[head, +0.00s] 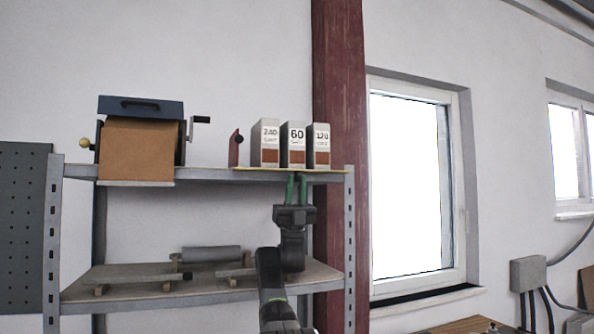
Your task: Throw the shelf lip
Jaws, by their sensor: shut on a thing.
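The shelf lip (255,169) is a thin yellowish strip along the front edge of the upper shelf, below the grit boxes. My gripper (297,177) reaches up from below, with its green fingers upright and their tips at this strip. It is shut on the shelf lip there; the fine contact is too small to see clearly. Behind the lip stand the boxes marked 240 (265,143), 60 (293,145) and 120 (318,146), upright side by side. A dark red plate with a black knob (236,147) stands just left of them.
A cardboard-coloured box with a blue lid and crank (138,150) sits at the upper shelf's left. The lower shelf (120,276) holds boards and a grey roller (210,254). A red column (339,80) rises behind the rack's right end, beside a window (410,185).

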